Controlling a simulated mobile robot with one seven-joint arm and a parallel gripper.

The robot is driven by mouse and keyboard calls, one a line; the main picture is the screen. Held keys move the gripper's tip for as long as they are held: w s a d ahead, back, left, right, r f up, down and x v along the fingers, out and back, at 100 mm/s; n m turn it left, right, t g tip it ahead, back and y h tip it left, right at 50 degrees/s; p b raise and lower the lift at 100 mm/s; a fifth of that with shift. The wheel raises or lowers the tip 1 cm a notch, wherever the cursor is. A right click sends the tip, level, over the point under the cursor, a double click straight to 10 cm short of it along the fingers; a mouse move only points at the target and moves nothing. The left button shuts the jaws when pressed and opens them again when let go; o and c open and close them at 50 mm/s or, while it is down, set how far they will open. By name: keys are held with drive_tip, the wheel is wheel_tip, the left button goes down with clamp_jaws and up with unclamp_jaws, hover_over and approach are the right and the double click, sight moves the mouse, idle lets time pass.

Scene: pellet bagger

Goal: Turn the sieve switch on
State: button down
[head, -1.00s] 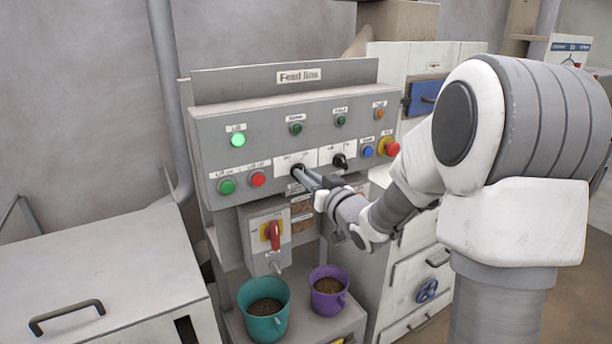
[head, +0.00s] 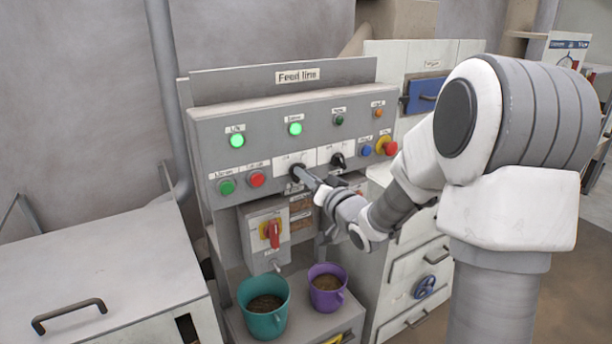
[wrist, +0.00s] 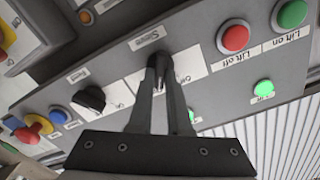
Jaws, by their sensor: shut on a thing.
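The sieve switch (wrist: 166,66) is a black rotary knob on a white plate of the grey Feed line panel (head: 215,147). In the wrist view my gripper (wrist: 160,70) is shut on this knob, one finger on each side. In the head view my gripper (head: 302,174) reaches the knob from the right, and its fingers largely hide it. The second lamp in the top row (head: 295,129) glows green, as does the lift lamp (head: 237,141) to its left.
A second black knob (head: 338,160) sits close to the right of my gripper. Green (head: 226,187) and red (head: 257,179) lift buttons are to the left. A red emergency button (head: 389,148) is at the right end. Teal (head: 264,311) and purple (head: 327,293) buckets stand below.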

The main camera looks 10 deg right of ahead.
drive_tip(key=c, duration=0.9)
unclamp_jaws()
drive_tip(key=shift+o, duration=0.2)
drive_tip(key=shift+s, duration=0.15)
